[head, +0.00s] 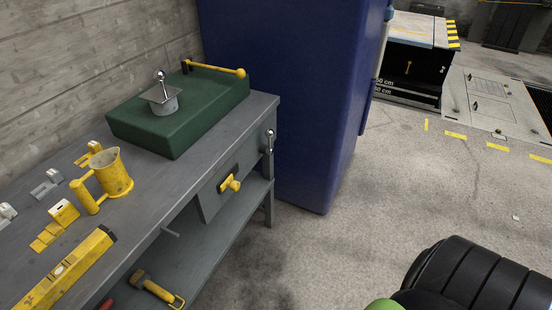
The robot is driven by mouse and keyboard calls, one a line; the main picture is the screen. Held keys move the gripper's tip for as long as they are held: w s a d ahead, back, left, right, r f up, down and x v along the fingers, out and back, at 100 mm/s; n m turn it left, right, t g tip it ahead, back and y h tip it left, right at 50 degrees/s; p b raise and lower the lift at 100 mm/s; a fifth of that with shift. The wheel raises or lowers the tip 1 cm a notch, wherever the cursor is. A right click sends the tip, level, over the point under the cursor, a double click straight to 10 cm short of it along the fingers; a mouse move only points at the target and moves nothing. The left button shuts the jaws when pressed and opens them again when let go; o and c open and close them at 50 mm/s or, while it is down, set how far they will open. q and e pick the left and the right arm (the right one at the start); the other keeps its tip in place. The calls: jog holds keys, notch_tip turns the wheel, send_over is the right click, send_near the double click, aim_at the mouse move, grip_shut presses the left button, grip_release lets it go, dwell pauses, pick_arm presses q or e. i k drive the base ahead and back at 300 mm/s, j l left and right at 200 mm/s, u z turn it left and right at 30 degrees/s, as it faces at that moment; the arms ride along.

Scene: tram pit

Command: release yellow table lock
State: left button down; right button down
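A yellow knob handle (230,183) sits on the front of the grey workbench (150,215) in the head view. A yellow lever (215,69) with a ball end lies along the back of the green box (195,115) on the bench top. A small yellow handle (408,67) also shows on the dark side of a platform (415,30) at the far right. I cannot tell which of these is the yellow table lock. Neither gripper is in view.
A yellow jug (113,175), a yellow level (65,270) and small metal and yellow parts lie on the bench. A mallet (150,287) lies on its lower shelf. A tall blue cabinet (285,100) stands beyond the bench. The concrete floor right of it is mostly clear.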

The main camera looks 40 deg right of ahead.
aim_at(233, 185)
jog(key=z, duration=0.8)
